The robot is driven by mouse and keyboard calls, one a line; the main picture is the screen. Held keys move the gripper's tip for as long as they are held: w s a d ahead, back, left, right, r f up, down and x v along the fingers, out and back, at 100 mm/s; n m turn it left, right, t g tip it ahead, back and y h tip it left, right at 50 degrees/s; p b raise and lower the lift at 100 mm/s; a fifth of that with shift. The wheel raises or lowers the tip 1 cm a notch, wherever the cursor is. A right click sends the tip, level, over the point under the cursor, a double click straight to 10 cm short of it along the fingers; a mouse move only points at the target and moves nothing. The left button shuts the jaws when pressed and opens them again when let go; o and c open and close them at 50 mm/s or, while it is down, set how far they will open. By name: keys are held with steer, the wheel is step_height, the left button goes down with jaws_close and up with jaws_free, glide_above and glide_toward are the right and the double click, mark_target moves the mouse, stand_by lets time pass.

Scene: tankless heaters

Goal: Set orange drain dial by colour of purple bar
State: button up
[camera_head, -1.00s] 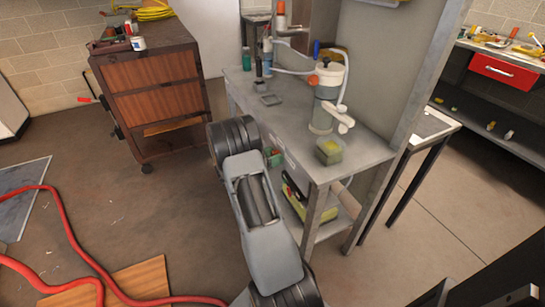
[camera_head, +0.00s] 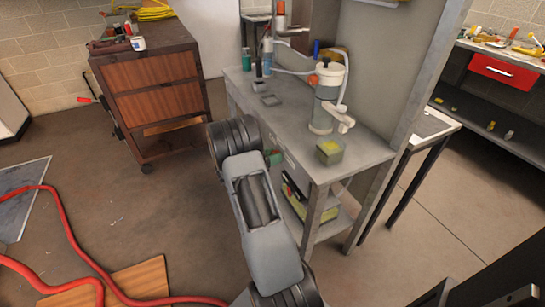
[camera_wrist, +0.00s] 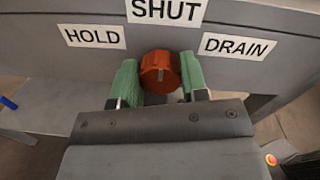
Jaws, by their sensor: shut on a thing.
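The orange dial (camera_wrist: 160,72) sits on a grey panel in the wrist view, with a pale mark on its face pointing roughly up. Labels around it read HOLD (camera_wrist: 93,36) at upper left, SHUT (camera_wrist: 167,10) above and DRAIN (camera_wrist: 237,46) at upper right. My gripper (camera_wrist: 160,80) has its green fingers on either side of the dial and is shut on it. In the head view the gripper (camera_head: 273,158) is at the bench front, mostly hidden by my arm. I cannot make out a purple bar in either view.
The grey bench (camera_head: 365,153) holds a white-and-grey cylinder unit (camera_head: 325,100) and a small greenish block (camera_head: 330,151). A wooden drawer cabinet (camera_head: 157,88) stands at left. A red hose (camera_head: 75,240) lies on the floor. An orange-red button (camera_wrist: 271,160) shows at lower right.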

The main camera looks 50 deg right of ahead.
steer(key=shift+f, duration=0.1)
steer(key=shift+s+f+m+b, duration=0.1)
steer(key=shift+s+m+b, duration=0.05)
steer(key=shift+m+b, duration=5)
steer(key=shift+m+g+p, duration=0.4)
steer(key=shift+m+p, duration=0.15)
steer(key=shift+m, duration=0.4)
steer(key=o, duration=0.9)
steer(key=shift+a, duration=0.15)
steer(key=p+v, duration=0.2)
steer(key=v, duration=1.1)
steer(key=shift+a+f, duration=0.1)
steer(key=shift+a, duration=0.25)
